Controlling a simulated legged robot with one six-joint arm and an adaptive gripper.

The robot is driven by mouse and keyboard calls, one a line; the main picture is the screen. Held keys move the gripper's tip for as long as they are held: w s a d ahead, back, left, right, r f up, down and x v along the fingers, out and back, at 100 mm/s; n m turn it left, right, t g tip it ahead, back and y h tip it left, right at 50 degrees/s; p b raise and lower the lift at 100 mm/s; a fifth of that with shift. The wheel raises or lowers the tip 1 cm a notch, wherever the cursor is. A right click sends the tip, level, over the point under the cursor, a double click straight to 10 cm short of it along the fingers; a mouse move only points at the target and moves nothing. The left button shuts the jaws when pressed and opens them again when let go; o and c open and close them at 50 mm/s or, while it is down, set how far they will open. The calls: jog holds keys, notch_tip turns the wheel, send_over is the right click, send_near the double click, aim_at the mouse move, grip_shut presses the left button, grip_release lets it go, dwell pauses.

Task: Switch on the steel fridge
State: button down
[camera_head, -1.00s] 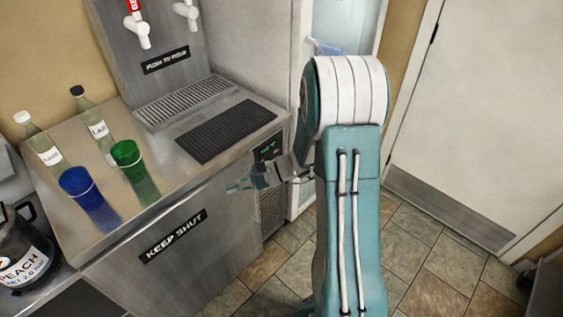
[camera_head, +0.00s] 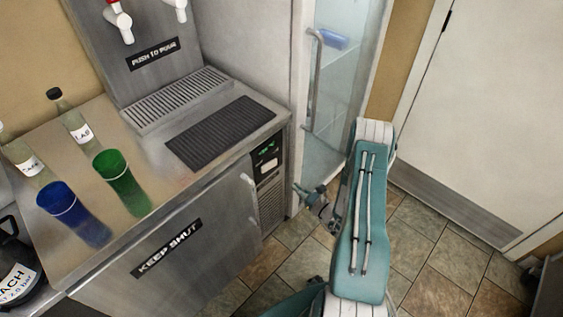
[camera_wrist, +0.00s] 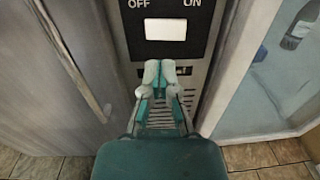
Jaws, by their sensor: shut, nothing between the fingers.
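The steel fridge (camera_head: 205,235) stands at the left with its door closed and a "KEEP SHUT" label on it. Its dark control panel (camera_head: 267,154) with a small green display is at the upper right of its front. In the wrist view, a white switch (camera_wrist: 165,29) sits between the words OFF and ON; I cannot tell which way it is set. My gripper (camera_wrist: 159,70) is shut and empty, with its fingertips just below the switch in that picture. In the head view, my gripper (camera_head: 299,189) is right of the panel and lower; contact is not visible.
A blue cup (camera_head: 72,213), a green cup (camera_head: 122,182) and bottles stand on the fridge top. A vertical door handle (camera_wrist: 75,62) is left of the panel. A glass-door cabinet (camera_head: 335,95) stands close at the right. Tiled floor is open in front.

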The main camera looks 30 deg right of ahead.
aim_at(275, 163)
jog(key=d+f+h, duration=0.1)
jog(key=f+m+h, duration=0.1)
jog(key=shift+s+d+f+m, duration=0.3)
jog(key=shift+s+d, duration=0.05)
jog(key=shift+d, duration=0.05)
jog(key=shift+w, duration=0.1)
jog(key=w+a, duration=0.1)
jog(key=w, duration=0.8)
jog(key=w+a, duration=0.1)
jog(key=w, duration=0.3)
jog(key=shift+w+a, duration=0.3)
jog(key=shift+w+n+y, duration=0.35)
jog(key=shift+n+y, duration=0.05)
jog(key=shift+y, duration=0.1)
jog(key=shift+s+d, duration=0.1)
jog(key=shift+d, duration=0.05)
